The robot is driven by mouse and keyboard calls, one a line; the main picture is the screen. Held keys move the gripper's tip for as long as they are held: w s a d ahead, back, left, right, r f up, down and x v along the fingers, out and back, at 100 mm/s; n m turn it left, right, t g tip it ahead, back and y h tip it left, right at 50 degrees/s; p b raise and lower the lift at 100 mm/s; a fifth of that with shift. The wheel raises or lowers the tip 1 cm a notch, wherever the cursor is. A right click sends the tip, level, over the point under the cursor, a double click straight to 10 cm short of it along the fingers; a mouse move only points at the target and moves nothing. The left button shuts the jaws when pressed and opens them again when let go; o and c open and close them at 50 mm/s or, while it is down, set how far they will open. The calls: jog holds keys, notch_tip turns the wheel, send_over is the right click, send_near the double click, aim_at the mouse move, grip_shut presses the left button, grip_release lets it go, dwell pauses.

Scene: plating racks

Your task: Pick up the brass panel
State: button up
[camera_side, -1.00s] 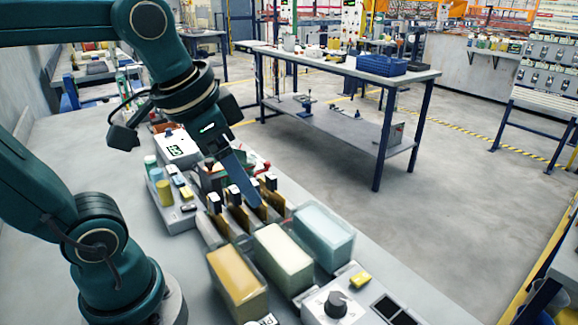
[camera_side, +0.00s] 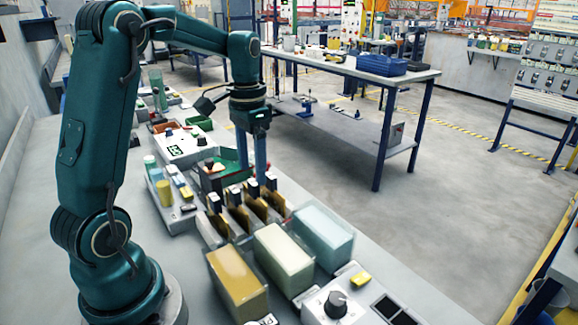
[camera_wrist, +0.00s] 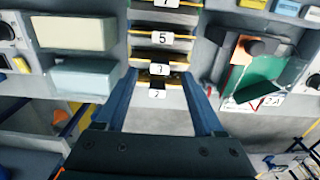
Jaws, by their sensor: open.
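Several brass-coloured panels (camera_side: 239,217) with dark clips stand in a row in a rack in the side view. In the wrist view, brass edges (camera_wrist: 160,37) show in the rack beside number labels. I cannot tell which panel the task means. My gripper (camera_side: 253,172) points down at the rack's far end, its blue fingers apart. In the wrist view, my open gripper (camera_wrist: 158,76) has its fingers on either side of the near end of the rack, around the labels 3 and 2. Nothing is visibly held.
Amber (camera_side: 237,282), cream (camera_side: 283,258) and pale blue (camera_side: 321,240) blocks or tanks stand near the rack. A control box with a knob (camera_side: 336,304) is in front. A green tray with a red part (camera_side: 211,178) lies close beside my fingers. Small jars (camera_side: 164,192) stand left.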

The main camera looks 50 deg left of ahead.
aim_at(255, 202)
jog(key=shift+f, duration=1.45)
grip_shut()
dwell(0.3)
